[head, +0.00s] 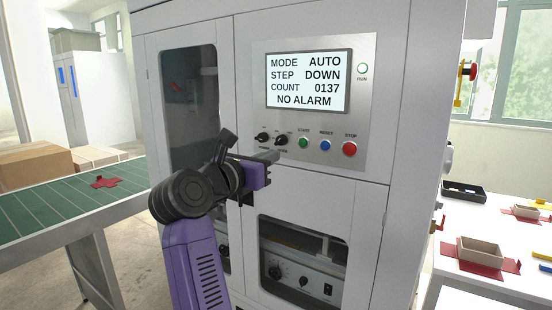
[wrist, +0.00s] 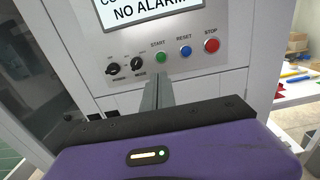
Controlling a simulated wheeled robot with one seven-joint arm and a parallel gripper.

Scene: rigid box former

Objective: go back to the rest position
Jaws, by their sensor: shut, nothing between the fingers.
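My gripper (head: 277,156) is in front of the machine's control panel (head: 312,105), just below the row of knobs and buttons. In the wrist view my gripper (wrist: 158,82) has its fingers together with nothing between them. The fingertips point at the panel just below the green START button (wrist: 158,53), which also shows in the head view (head: 303,142). I cannot tell whether they touch the panel. The display (head: 308,80) reads MODE AUTO, STEP DOWN, COUNT 0137, NO ALARM. Two black knobs (head: 272,138) sit left of START.
A green conveyor (head: 60,208) with a red blank (head: 104,182) lies at left. Cardboard boxes (head: 35,160) stand behind it. The machine body fills the space ahead.

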